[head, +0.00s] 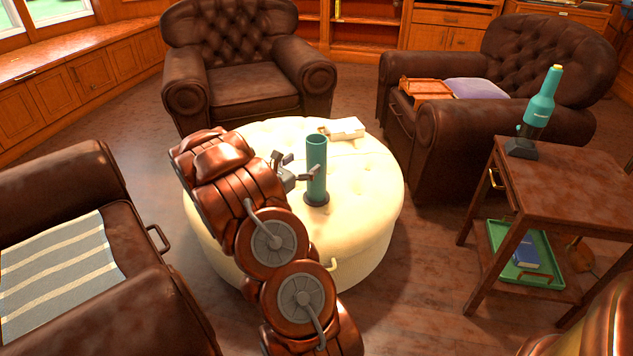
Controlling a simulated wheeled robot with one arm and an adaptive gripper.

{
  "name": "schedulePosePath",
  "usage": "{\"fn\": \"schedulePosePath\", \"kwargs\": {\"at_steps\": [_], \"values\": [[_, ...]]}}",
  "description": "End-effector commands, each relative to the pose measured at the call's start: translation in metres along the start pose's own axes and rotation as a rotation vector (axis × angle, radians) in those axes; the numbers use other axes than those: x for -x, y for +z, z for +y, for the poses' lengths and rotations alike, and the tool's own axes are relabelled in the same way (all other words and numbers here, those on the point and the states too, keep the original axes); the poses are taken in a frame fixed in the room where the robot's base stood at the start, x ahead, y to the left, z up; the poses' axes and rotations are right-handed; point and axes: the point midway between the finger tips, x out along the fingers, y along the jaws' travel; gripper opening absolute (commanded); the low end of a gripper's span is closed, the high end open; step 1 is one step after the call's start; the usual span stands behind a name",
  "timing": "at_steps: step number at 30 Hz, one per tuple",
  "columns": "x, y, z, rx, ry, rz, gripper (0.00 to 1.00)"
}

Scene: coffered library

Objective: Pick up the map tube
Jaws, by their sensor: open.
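The map tube appears to be the teal cylinder (317,165) standing upright on the cream tufted ottoman (375,190), with a dark ring at its foot. Its open top faces up. My gripper (298,167) is open just left of the tube, at about its mid-height. One finger reaches close to the tube's left side; I cannot tell whether it touches. My arm hides the left part of the ottoman and part of the gripper.
A white book-like object (343,128) lies at the ottoman's back. Brown leather armchairs (245,85) surround it. A wooden side table (570,180) at right holds a teal bottle-shaped device (540,105); its lower shelf has a green tray (500,240) with a blue book (525,257).

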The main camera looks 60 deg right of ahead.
Motion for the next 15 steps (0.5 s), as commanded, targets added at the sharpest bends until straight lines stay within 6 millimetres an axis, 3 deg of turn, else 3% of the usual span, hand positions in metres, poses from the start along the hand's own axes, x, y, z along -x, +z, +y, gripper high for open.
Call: {"fn": "schedulePosePath", "kwargs": {"at_steps": [15], "values": [[-0.057,-0.003,-0.005,-0.006,-0.004,0.000,0.93]]}}
